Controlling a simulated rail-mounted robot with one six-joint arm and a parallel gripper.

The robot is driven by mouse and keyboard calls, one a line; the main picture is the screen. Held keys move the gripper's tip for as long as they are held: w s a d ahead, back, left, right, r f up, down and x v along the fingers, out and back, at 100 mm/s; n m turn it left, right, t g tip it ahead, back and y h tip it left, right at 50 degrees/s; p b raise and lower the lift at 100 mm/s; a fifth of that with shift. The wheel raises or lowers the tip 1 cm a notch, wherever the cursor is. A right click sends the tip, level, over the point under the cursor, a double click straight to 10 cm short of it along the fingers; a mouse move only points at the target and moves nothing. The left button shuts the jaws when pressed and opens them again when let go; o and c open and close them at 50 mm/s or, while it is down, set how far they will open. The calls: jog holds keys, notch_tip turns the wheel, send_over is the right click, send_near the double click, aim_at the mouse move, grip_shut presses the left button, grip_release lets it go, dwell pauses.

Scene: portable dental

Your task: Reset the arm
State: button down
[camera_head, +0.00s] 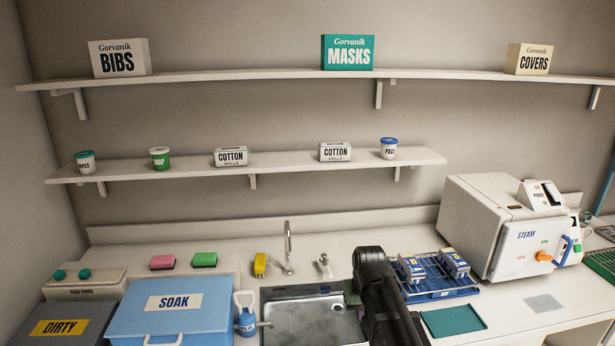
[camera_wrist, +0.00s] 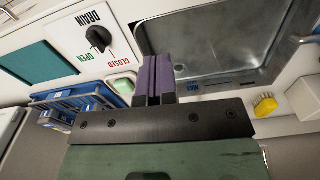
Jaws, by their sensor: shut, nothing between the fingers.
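My gripper (camera_wrist: 158,58) shows in the wrist view with its two purple fingers pressed together and nothing between them. The fingertips reach over the near edge of the metal sink (camera_wrist: 225,45), beside the drain panel (camera_wrist: 75,35) with its black knob (camera_wrist: 98,38). In the head view my dark arm stands in front of the counter, just right of the sink (camera_head: 312,318). The fingers cannot be made out in the head view.
A blue rack (camera_head: 440,293) with blue-and-white packs stands close right of my arm, with a teal mat (camera_head: 453,320) before it. A faucet (camera_head: 288,245) rises behind the sink. The blue SOAK box (camera_head: 150,325) is left; the STEAM sterilizer (camera_head: 470,215) is right. Shelves hang above.

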jog(key=s+d, duration=0.1)
jog(key=s, duration=1.3)
jog(key=shift+s+d, duration=0.15)
jog(key=shift+d, duration=0.25)
